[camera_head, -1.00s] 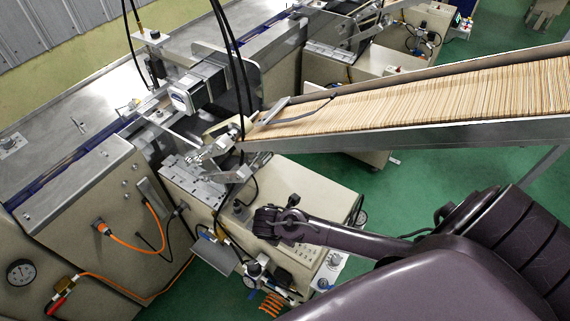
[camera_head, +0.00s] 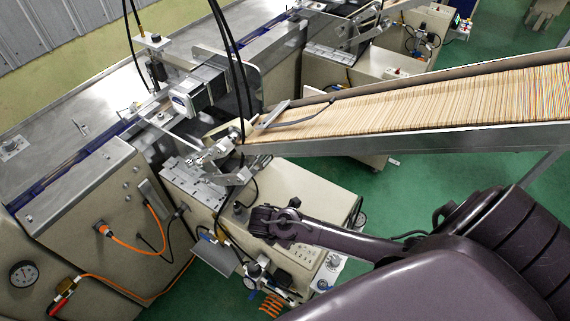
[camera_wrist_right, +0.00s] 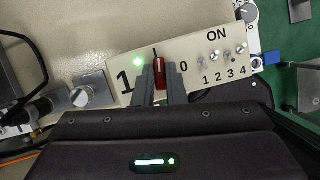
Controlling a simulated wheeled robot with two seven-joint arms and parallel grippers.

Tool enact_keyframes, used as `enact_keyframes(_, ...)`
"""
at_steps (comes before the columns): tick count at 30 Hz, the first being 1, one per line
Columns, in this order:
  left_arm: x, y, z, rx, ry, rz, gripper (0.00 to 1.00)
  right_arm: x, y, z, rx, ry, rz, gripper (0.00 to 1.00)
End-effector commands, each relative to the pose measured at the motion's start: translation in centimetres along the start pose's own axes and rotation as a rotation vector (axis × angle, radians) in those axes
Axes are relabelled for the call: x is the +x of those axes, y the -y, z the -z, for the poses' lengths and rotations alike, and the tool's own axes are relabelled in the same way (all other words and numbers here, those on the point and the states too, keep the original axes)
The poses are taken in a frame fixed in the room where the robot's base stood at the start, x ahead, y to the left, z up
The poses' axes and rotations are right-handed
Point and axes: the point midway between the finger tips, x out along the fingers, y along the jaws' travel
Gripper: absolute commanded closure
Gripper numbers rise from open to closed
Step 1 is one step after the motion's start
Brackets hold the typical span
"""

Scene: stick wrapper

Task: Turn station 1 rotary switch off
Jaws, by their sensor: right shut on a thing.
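In the right wrist view, the red rotary switch (camera_wrist_right: 160,73) is on a pale panel (camera_wrist_right: 117,71) between a printed 1 on its left and a printed 0 on its right. A thin dark line shows just above the switch. A green light (camera_wrist_right: 137,62) glows to its upper left. My right gripper (camera_wrist_right: 161,87) is shut on the switch, one finger on each side. In the head view, my right gripper (camera_head: 270,222) is over the beige control box (camera_head: 315,190) and hides the switch. My left gripper is in neither view.
Four small toggles (camera_wrist_right: 228,54) marked ON sit right of the switch. A silver knob (camera_wrist_right: 92,93) is at the left. In the head view, a sloped feeder of sticks (camera_head: 420,102) passes above the box. Black cables (camera_head: 236,70) hang near its lower end.

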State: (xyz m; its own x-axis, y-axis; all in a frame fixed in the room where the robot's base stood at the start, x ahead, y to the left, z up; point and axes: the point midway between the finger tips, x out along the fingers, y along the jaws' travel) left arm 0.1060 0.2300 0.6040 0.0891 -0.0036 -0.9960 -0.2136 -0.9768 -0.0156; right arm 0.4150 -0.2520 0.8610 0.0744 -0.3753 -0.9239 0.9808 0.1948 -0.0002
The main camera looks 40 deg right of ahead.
Motion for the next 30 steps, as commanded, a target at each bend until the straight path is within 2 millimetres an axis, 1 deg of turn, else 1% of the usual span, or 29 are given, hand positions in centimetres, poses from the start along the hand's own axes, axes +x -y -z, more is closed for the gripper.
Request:
enact_keyframes(1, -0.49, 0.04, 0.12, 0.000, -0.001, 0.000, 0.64, -0.28, -0.10, -0.01, 0.038, -0.002, 0.017, 1.00)
enact_keyframes(7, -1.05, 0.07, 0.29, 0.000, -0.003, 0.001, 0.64, -0.19, -0.22, 0.07, 0.209, -0.003, 0.087, 1.00)
enact_keyframes(30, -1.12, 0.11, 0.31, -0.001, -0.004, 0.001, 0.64, 0.01, -0.60, -0.11, 0.874, -0.003, 0.363, 1.00)
